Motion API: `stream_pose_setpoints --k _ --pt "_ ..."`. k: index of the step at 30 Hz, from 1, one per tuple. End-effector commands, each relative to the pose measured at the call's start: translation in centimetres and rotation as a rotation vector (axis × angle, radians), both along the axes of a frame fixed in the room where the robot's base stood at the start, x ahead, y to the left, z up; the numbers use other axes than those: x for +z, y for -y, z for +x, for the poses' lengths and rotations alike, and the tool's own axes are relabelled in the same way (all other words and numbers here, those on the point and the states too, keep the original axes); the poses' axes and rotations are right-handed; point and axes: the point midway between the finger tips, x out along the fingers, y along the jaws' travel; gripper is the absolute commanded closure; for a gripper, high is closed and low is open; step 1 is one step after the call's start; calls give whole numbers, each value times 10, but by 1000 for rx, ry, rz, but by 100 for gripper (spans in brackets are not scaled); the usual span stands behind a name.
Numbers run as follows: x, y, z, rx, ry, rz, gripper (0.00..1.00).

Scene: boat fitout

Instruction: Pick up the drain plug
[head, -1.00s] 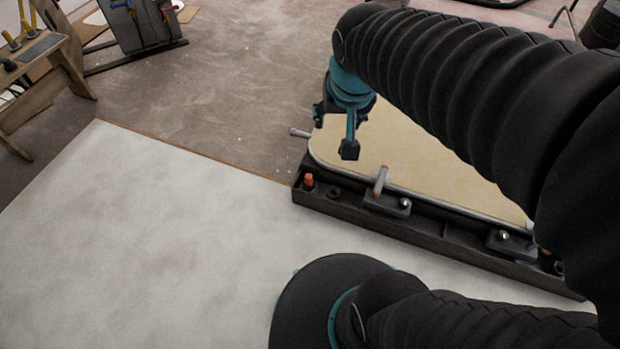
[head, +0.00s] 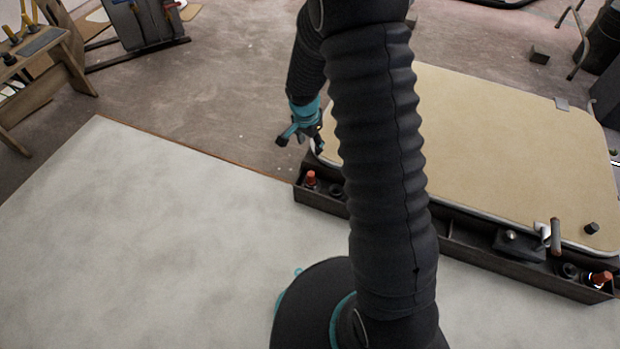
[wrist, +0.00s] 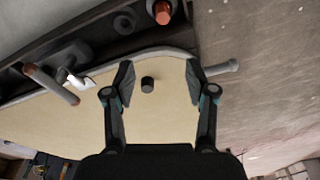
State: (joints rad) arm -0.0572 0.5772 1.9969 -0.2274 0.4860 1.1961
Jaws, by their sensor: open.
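My gripper (head: 301,142) hangs open and empty by the left corner of the tan panel (head: 480,120). In the wrist view its fingers (wrist: 159,82) are spread, with a small black cylinder (wrist: 147,84) on the panel showing between them, apart from both. A red-topped plug (head: 311,178) stands upright in the dark tray at its left end; it shows at the top of the wrist view (wrist: 161,12), beyond the fingertips. A second red-topped piece (head: 600,278) leans at the tray's right end. I cannot tell for certain which piece is the drain plug.
The dark tray (head: 465,240) runs along the panel's near edge. A clamp with an upright handle (head: 555,237) and another black cylinder (head: 592,228) are at right. A wooden bench (head: 45,60) stands far left. The pale floor sheet (head: 150,230) is clear. My arm hides the tray's middle.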

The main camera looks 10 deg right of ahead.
Motion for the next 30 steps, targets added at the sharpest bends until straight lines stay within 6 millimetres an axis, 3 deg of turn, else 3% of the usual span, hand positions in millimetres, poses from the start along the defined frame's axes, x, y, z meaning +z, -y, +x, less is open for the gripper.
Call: stream_pose_setpoints --k 1,3,11,21,30 --pt "-18 -1 2 -19 -13 1 44" --pt "-34 -2 4 -45 -19 2 44" --pt "-67 -2 7 -81 -28 3 44" --pt "-124 4 10 -81 -29 3 44" --pt "-145 6 12 -81 -28 4 44"
